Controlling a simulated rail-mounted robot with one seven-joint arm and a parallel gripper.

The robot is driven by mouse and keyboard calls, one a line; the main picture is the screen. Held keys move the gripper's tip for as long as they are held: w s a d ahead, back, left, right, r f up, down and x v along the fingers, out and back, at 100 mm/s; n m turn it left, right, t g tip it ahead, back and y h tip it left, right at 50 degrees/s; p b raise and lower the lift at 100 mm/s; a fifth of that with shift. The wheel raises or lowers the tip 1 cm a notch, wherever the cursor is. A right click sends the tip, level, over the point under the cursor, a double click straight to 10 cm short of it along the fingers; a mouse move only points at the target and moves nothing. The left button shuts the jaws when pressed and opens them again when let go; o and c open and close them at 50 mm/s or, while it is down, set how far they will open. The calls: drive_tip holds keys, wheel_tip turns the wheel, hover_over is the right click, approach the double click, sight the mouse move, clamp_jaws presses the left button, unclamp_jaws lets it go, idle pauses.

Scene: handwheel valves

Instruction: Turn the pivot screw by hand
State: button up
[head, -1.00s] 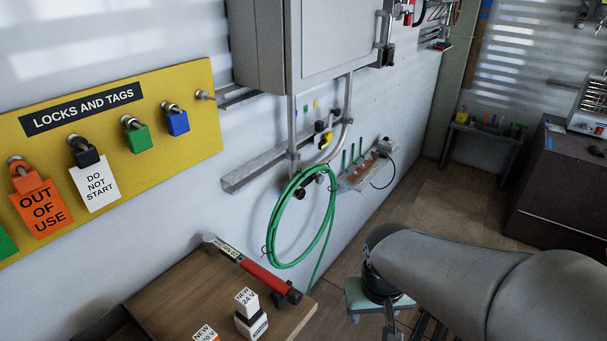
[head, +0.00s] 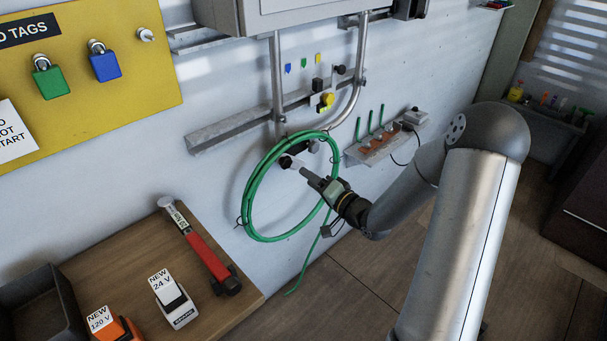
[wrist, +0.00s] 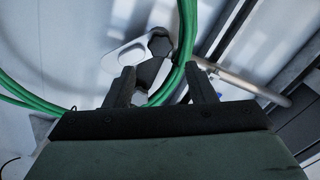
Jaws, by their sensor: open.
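A dark knob, which looks like the pivot screw (wrist: 160,43), sits against a pale slotted plate (wrist: 128,55) in the wrist view. A dark arm runs from it down between my fingers. In the head view a dark knob (head: 286,162) shows inside the green hose loop, just beyond my fingertips; I cannot tell if it is the same part. My gripper (head: 304,171) is open and points at the wall there. In the wrist view my gripper (wrist: 161,82) has its fingers spread on both sides of the dark arm, short of the knob. Contact cannot be told.
A coiled green hose (head: 250,190) hangs around the work spot, very close to my right finger in the wrist view. A yellow-handled part (head: 327,101) and metal rail (head: 235,127) are above.

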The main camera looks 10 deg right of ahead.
sight(288, 164)
drive_tip(key=shift+b+x, duration=0.55)
drive_tip(key=shift+x, duration=3.35)
drive_tip(key=shift+a, duration=0.1)
drive_tip(key=c, duration=0.7)
